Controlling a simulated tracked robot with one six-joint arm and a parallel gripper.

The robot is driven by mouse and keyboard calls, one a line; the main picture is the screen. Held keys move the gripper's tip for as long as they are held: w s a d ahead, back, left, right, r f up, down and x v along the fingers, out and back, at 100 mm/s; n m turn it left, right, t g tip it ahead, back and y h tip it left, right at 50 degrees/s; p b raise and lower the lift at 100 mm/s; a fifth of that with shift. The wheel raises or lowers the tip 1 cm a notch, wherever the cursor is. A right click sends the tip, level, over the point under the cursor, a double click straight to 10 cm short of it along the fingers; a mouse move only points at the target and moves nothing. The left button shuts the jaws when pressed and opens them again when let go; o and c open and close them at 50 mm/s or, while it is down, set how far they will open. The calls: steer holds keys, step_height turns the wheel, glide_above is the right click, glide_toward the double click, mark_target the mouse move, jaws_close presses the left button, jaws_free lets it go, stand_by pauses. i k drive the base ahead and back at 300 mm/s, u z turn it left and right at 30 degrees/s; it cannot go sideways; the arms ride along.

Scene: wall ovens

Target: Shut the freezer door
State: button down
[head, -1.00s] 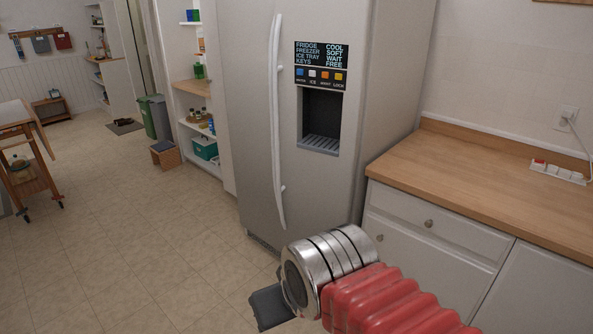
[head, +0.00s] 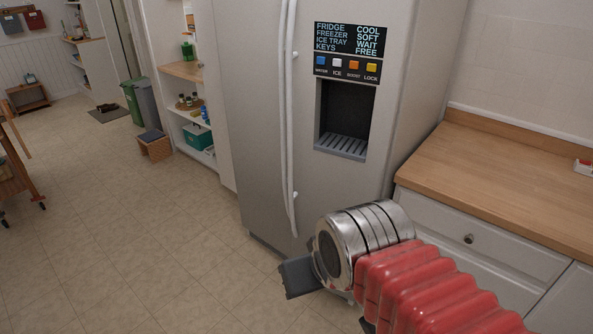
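The tall grey fridge-freezer (head: 250,120) stands in the middle of the view. Its right-hand door (head: 340,190) carries the ice and water dispenser (head: 345,115) and a label panel. Long vertical handles (head: 289,120) run side by side near the middle of the front. Both doors look about flush; I see no clear gap, and cannot tell whether one is slightly ajar. My gripper (head: 302,277) is low in front of the right-hand door, apart from the handles as far as I can see. One dark finger shows; the rest is hidden behind my wrist.
A wooden counter (head: 510,180) over white cabinets (head: 480,245) stands right of the fridge. Open shelves (head: 190,90), a small basket stool (head: 154,146) and a green bin (head: 133,103) are at the left. The tiled floor (head: 130,230) in front and left is clear.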

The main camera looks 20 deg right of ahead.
mark_target(341, 120)
steer(key=u, duration=0.25)
steer(key=i, duration=0.65)
steer(key=u, duration=0.75)
steer(key=i, duration=0.4)
steer(key=u, duration=0.3)
